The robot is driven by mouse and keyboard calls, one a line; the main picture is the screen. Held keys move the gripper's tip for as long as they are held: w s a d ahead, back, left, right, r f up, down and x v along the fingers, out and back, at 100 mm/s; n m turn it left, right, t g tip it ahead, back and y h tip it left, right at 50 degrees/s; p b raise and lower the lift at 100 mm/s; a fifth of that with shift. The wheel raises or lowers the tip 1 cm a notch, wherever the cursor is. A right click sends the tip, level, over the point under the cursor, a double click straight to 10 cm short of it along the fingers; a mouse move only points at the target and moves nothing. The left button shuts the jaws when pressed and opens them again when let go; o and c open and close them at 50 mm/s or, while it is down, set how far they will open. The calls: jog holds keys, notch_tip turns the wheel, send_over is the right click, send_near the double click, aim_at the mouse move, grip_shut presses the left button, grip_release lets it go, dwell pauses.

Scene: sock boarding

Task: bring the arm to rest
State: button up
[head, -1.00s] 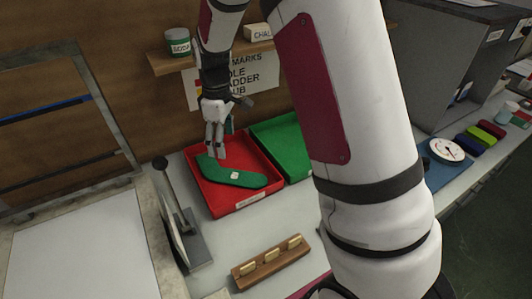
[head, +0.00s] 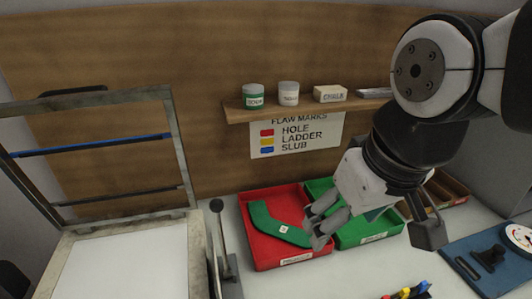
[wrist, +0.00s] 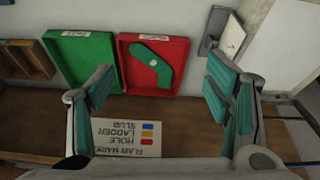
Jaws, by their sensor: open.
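My gripper (head: 318,225) is open and empty. In the head view it hangs at the right edge of the red tray (head: 263,254), overlapping the tray's corner in the picture. In the wrist view the two teal-padded fingers (wrist: 160,95) stand wide apart with nothing between them. The arm comes in bent from the right. A green sock (head: 270,222) with a small white label lies flat in the red tray; it also shows in the wrist view (wrist: 158,65), clear of the fingers.
A green tray (head: 372,231) stands right of the red one, partly behind my gripper. A shelf (head: 240,116) with jars and a chalk box is above a flaw-marks sign (head: 295,135). A lever (head: 219,235) stands left of the trays. A dial scale (head: 520,237) is at right.

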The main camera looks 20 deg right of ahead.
jog(key=shift+s+f+m, duration=0.15)
jog(key=shift+s+m, duration=0.05)
jog(key=shift+s, duration=0.45)
jog(key=shift+s+f+m, duration=0.1)
jog(key=shift+s+m, duration=0.1)
jog(key=shift+s, duration=0.4)
jog(key=shift+r+t+p, duration=0.3)
jog(key=shift+r+p, duration=0.05)
jog(key=shift+r, duration=0.15)
